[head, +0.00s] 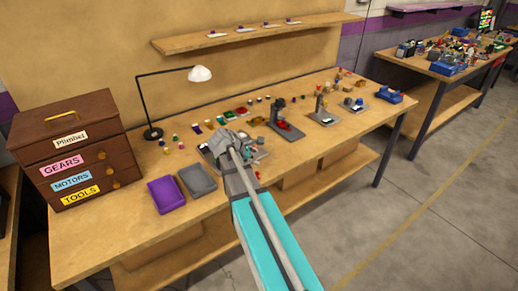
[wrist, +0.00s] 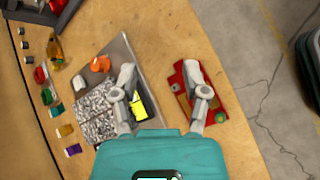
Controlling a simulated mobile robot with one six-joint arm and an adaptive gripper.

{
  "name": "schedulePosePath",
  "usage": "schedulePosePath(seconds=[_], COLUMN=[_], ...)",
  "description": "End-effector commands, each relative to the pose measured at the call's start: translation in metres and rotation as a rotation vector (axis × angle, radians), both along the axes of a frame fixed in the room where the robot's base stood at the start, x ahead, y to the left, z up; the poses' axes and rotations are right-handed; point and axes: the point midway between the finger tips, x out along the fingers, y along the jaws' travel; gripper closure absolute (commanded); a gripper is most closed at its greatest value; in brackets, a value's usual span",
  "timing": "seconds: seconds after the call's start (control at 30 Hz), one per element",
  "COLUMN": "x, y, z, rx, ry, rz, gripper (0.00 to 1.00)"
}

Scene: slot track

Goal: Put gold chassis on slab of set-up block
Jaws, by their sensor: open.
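My gripper (wrist: 160,72) is open and empty, its two fingers spread above the table. An amber-gold piece (wrist: 55,48), which looks like the gold chassis, lies at the upper left in the wrist view, well apart from the fingers. A grey plate with speckled blocks (wrist: 97,110), which looks like the set-up block, lies under and left of the left finger. A bright yellow patch (wrist: 138,106) and an orange knob (wrist: 100,64) show on it. The left finger hides part of the plate. In the head view my gripper (head: 222,138) covers much of this area.
A red piece with a green disc (wrist: 221,117) lies under the right finger. Small coloured pieces (wrist: 57,110) line the left side. In the head view, a purple tray (head: 167,194) and a grey tray (head: 197,180) stand left of my arm, and a red-based fixture (head: 287,129) stands to the right.

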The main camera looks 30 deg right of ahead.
Motion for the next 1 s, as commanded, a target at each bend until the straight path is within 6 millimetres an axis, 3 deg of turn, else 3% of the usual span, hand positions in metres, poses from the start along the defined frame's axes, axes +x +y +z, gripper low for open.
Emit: schedulePosePath(seconds=[0.27,0.6,1.0], x=[-0.027,-0.079,-0.112], y=[0.048,0.141,0.196], z=[-0.021,-0.060,-0.081], rx=[0.186,0.517,0.680], ry=[-0.144,-0.309,-0.336], rz=[-0.173,-0.562,-0.828], gripper=[0.41,0.41,0.41])
